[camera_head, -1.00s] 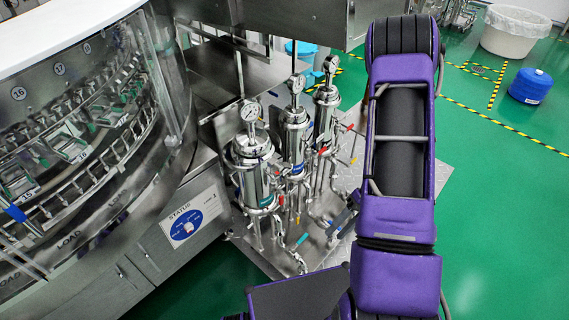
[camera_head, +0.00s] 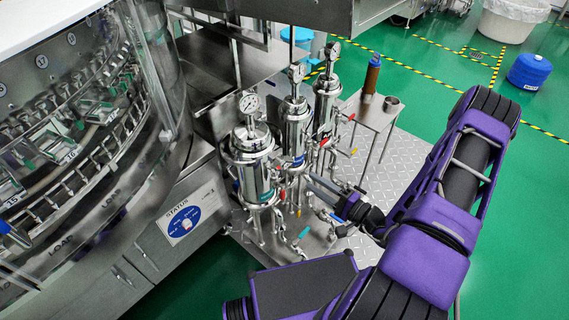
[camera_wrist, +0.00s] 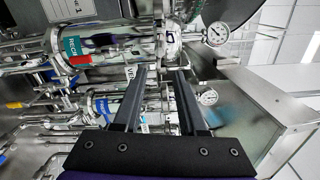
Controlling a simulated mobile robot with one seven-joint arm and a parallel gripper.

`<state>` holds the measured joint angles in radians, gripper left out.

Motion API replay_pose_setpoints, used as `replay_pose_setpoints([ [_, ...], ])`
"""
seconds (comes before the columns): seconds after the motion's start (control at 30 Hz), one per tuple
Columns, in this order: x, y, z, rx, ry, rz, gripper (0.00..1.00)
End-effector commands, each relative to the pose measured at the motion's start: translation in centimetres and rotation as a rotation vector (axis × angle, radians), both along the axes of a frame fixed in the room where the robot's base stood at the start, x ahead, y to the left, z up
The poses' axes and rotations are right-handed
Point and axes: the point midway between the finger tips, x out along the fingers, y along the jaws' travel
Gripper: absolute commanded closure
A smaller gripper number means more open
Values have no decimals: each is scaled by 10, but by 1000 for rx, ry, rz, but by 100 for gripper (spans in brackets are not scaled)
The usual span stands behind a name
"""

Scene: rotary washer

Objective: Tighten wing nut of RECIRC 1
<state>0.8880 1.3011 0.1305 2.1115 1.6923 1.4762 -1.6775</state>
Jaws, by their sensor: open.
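The front steel filter housing (camera_head: 250,165) has a teal label (camera_head: 266,195) low on its body and a gauge on top. In the wrist view this housing (camera_wrist: 120,45) lies sideways, and its teal label (camera_wrist: 75,50) reads partly like "RECI". Its clamp band (camera_wrist: 159,40) is beyond my fingertips. I cannot clearly pick out the wing nut. My gripper (camera_head: 312,184) is open and empty, to the right of the front housing in the head view. In the wrist view its two dark fingers (camera_wrist: 158,72) point towards the housing clamp, apparently without contact.
A middle housing (camera_head: 294,140) with a blue label and a rear housing (camera_head: 327,105) stand close beside it, with pipes and coloured valve handles around. A small steel table (camera_head: 372,115) holds a brown bottle (camera_head: 371,75). The curved washer (camera_head: 85,130) fills the left.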

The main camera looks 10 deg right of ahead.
Motion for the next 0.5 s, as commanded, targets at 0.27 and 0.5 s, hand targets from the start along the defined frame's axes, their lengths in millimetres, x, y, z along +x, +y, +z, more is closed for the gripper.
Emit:
replay_pose_setpoints([
  [0.27,50,38,0,0,-1,5,59],
  [0.5,83,61,-1,0,0,3,59],
])
